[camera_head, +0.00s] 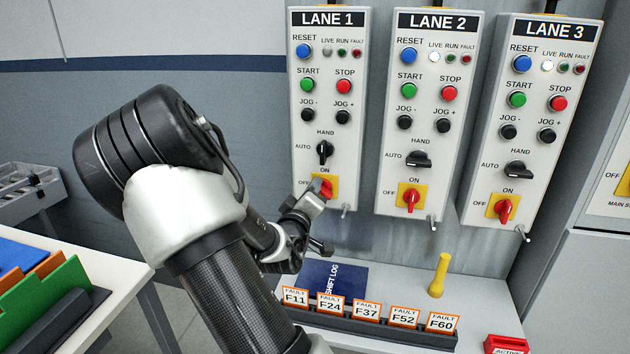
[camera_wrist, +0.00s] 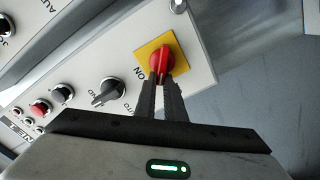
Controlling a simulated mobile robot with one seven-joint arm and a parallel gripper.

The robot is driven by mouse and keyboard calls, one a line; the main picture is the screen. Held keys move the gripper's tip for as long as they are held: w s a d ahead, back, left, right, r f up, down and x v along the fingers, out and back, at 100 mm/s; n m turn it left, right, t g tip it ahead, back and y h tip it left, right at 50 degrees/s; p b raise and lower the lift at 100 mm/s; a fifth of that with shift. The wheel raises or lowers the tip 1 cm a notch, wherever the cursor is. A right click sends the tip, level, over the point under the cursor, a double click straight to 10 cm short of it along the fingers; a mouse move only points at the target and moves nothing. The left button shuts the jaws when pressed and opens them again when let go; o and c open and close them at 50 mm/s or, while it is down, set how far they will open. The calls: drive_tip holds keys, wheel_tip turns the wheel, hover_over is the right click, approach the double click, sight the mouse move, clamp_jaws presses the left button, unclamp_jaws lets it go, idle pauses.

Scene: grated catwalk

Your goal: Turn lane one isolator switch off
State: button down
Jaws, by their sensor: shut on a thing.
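The lane one panel (camera_head: 327,62) hangs at the left of three panels. Its isolator switch (camera_head: 326,187) is a red rotary knob on a yellow plate, labelled ON above and OFF at the left. My gripper (camera_head: 313,197) reaches it from below left and partly covers it. In the wrist view my gripper (camera_wrist: 167,80) has both fingers close together on the red isolator knob (camera_wrist: 161,62), shut on it. The knob looks tilted in the head view, but its exact angle is partly hidden by the fingers.
Just above is the black HAND/AUTO selector (camera_head: 324,152). The lane two isolator (camera_head: 411,198) and lane three isolator (camera_head: 503,208) are to the right. Below stand a shelf with fault cards (camera_head: 367,313), a blue shift log (camera_head: 335,279) and a yellow handle (camera_head: 440,275).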

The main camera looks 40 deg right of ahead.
drive_tip(key=shift+w+a+f+n+p, duration=0.15)
drive_tip(key=shift+n+p, duration=0.35)
drive_tip(key=shift+n, duration=0.75)
drive_tip(key=shift+d+f+n+p, duration=0.1)
drive_tip(key=shift+f+n+p, duration=0.3)
drive_tip(key=shift+n, duration=0.8)
drive_tip(key=shift+w+a+f+n+p, duration=0.1)
drive_tip(key=shift+n+p, duration=0.5)
drive_tip(key=shift+n, duration=0.65)
drive_tip(key=c, duration=1.8)
unclamp_jaws()
drive_tip(key=shift+f, duration=0.1)
drive_tip(key=shift+c, duration=0.2)
